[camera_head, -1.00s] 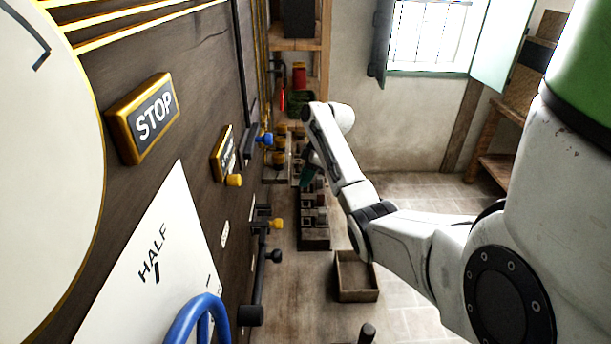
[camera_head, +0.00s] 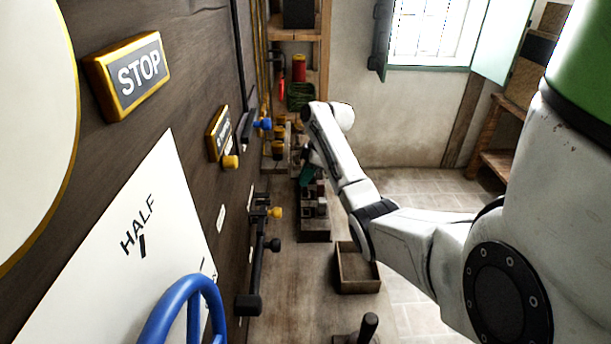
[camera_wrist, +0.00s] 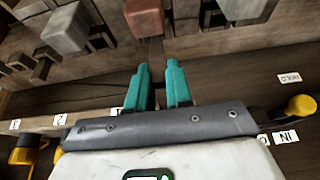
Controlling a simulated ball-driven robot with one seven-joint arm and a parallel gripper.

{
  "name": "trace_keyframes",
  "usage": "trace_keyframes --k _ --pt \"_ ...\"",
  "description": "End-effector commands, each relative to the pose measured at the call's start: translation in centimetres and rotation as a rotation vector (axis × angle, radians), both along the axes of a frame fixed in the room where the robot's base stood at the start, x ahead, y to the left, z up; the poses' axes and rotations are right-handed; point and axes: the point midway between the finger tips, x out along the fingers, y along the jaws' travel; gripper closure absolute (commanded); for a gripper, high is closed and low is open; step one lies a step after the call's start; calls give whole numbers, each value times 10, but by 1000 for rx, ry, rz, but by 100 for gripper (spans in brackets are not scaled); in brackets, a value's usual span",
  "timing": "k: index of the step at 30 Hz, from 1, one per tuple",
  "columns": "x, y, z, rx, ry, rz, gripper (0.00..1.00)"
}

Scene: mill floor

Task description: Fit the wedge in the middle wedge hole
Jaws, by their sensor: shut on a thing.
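My gripper (camera_wrist: 158,82) has two teal fingers, a little apart, at the centre of the wrist view. A narrow dark brown piece (camera_wrist: 157,48) shows at the fingertips and seems to be the wedge in their grip; most of it is hidden. Just beyond it is a red-brown block (camera_wrist: 145,17), between a grey block (camera_wrist: 66,27) on the left and a pale block (camera_wrist: 246,8) on the right. I cannot make out the middle wedge hole, or whether the wedge touches it. In the head view my gripper (camera_head: 307,174) is small, over the dark block rack (camera_head: 314,236).
A dark wall panel with a STOP sign (camera_head: 139,73), a blue handwheel (camera_head: 178,312) and several knobs runs along the left. An open wooden box (camera_head: 359,286) stands near the rack. Yellow-handled parts (camera_wrist: 300,107) flank my gripper. Tiled floor is clear on the right.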

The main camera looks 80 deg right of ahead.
Motion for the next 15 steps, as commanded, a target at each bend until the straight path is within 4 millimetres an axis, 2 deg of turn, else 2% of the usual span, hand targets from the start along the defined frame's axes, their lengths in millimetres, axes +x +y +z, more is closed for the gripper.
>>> trace_keyframes --k 15 --pt "0 0 -25 1 1 0 100"
